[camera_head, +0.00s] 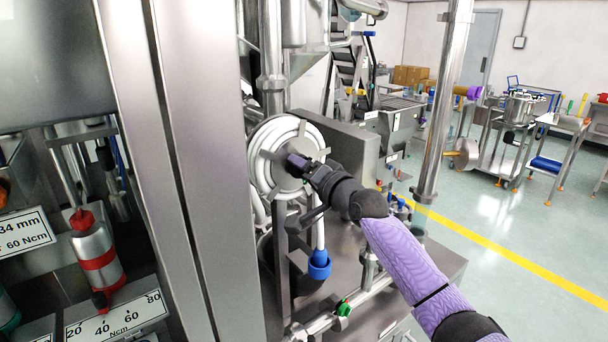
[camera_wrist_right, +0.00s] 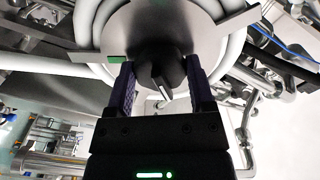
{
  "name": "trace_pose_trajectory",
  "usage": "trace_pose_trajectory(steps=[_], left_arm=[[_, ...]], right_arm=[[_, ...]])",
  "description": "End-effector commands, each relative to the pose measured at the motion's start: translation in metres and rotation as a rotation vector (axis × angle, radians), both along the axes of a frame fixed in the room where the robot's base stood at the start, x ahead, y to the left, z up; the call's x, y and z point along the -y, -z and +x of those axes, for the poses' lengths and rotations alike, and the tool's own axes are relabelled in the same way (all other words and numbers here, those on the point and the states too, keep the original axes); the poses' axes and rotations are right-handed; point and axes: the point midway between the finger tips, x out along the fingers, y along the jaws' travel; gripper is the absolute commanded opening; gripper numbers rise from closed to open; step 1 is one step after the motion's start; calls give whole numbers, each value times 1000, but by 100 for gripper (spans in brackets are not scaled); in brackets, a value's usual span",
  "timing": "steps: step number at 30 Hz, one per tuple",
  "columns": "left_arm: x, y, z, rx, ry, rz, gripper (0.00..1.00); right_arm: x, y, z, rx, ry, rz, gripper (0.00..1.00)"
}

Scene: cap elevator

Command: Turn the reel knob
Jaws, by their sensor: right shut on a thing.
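The hose reel (camera_head: 268,158) is a round metal disc with a white hose coiled round it, mounted upright on the machine in the head view. It also shows at the top of the right wrist view (camera_wrist_right: 160,25). The dark reel knob (camera_wrist_right: 158,72) sticks out from the disc's middle. My right gripper (camera_head: 297,160) is at the disc's centre, with its purple-padded fingers (camera_wrist_right: 160,92) on either side of the knob, shut on it. The gripper hides most of the knob in the head view. My left gripper is not in view.
A blue hose nozzle (camera_head: 319,265) hangs below the reel. A steel post (camera_head: 443,110) stands right of my right arm, and a wide metal frame (camera_head: 175,150) stands to the left. Open floor (camera_head: 500,215) lies to the right.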

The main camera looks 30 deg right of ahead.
Motion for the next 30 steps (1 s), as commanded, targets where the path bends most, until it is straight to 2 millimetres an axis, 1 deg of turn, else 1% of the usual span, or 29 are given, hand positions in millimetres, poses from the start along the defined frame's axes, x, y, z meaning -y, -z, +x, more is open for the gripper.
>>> trace_pose_trajectory(steps=[1, 6, 15, 23, 30], left_arm=[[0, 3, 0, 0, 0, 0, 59], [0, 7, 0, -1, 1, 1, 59], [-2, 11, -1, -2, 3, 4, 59], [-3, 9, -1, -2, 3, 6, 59], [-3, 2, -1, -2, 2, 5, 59]], right_arm=[[0, 3, 0, 0, 0, -43, 10], [0, 3, 0, 10, -1, -203, 10], [1, 3, 0, 33, -1, -487, 10], [2, 2, 0, 51, -1, -733, 10], [3, 2, 0, 69, -3, -962, 10]])
